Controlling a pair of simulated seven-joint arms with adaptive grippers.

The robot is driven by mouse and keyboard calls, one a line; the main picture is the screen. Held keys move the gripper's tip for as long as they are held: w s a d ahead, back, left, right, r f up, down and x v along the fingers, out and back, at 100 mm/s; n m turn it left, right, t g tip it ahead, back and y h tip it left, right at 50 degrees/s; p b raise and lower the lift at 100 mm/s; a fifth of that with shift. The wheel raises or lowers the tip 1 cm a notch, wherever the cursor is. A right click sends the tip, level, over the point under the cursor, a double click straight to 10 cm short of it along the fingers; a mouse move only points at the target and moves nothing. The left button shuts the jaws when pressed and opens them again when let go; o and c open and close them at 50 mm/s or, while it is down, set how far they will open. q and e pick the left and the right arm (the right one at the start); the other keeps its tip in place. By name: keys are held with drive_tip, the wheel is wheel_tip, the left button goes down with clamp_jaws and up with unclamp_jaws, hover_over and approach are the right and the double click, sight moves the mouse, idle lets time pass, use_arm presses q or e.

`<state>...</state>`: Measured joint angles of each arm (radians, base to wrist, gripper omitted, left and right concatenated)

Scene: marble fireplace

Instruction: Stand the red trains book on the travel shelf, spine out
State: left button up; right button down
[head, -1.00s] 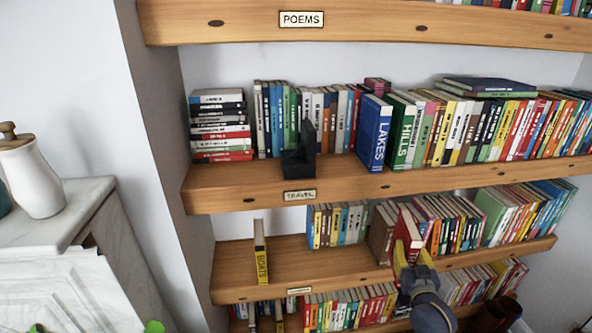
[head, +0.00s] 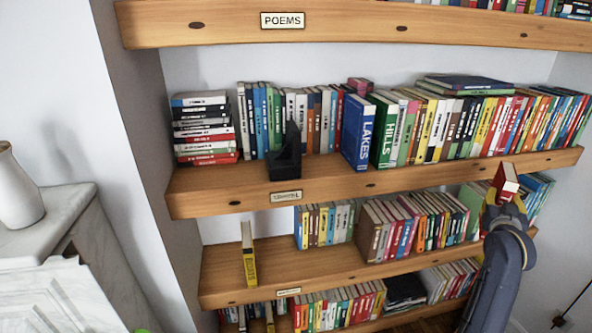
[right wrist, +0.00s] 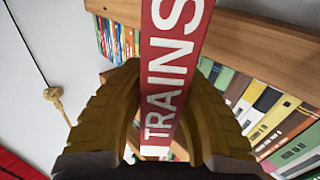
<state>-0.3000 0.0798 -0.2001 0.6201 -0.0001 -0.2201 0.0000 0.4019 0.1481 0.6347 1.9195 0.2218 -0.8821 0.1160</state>
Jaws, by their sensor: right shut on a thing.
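The red trains book (head: 507,181) is in my right gripper (head: 505,208), off the shelves at the right, in front of the lower row's right end. In the right wrist view the book's red spine (right wrist: 172,70) reads TRAINS and stands between the two yellow fingers (right wrist: 160,125). The travel shelf (head: 330,184) is the middle board, with a small label (head: 286,196) on its front edge. On it a black bookend (head: 285,160) stands left of the blue LAKES book (head: 358,135), with bare board between their fronts. My left gripper is not in view.
The green HILLS book (head: 384,135) and a long row stand right of LAKES. A flat stack of books (head: 204,130) lies at the shelf's left. The POEMS shelf (head: 350,25) overhangs above. A yellow book (head: 249,255) stands alone on the shelf below.

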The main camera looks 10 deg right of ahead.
sight(498, 185)
drive_tip(key=r, duration=0.1)
drive_tip(key=a+r, duration=0.1)
drive_tip(key=r, duration=0.1)
drive_tip(key=a+r, duration=0.1)
drive_tip(key=shift+w+a+r, duration=0.15)
drive_tip(key=shift+w, duration=0.1)
drive_tip(key=s+a+r+n+t+y, duration=0.1)
drive_tip(key=a+r+n+y, duration=0.4)
drive_tip(key=a, duration=0.8)
drive_tip(key=a+r+n+t+y, duration=0.1)
drive_tip(key=a+r+y, duration=0.2)
drive_tip(key=a+r, duration=0.75)
drive_tip(key=s+a+r+n+t+y, duration=0.1)
drive_tip(key=a+r+n+t+y, duration=0.3)
drive_tip(key=a, duration=1.3)
drive_tip(key=w+a+f+m+g, duration=0.1)
drive_tip(key=w+a+g, duration=0.1)
drive_tip(key=w, duration=1.7)
wheel_tip(498, 185, down, 7)
drive_tip(key=shift+w+y, duration=0.25)
drive_tip(key=shift+y, duration=0.05)
drive_tip(key=shift+f, duration=0.2)
drive_tip(key=c, duration=1.2)
unclamp_jaws()
drive_tip(key=shift+f, duration=0.1)
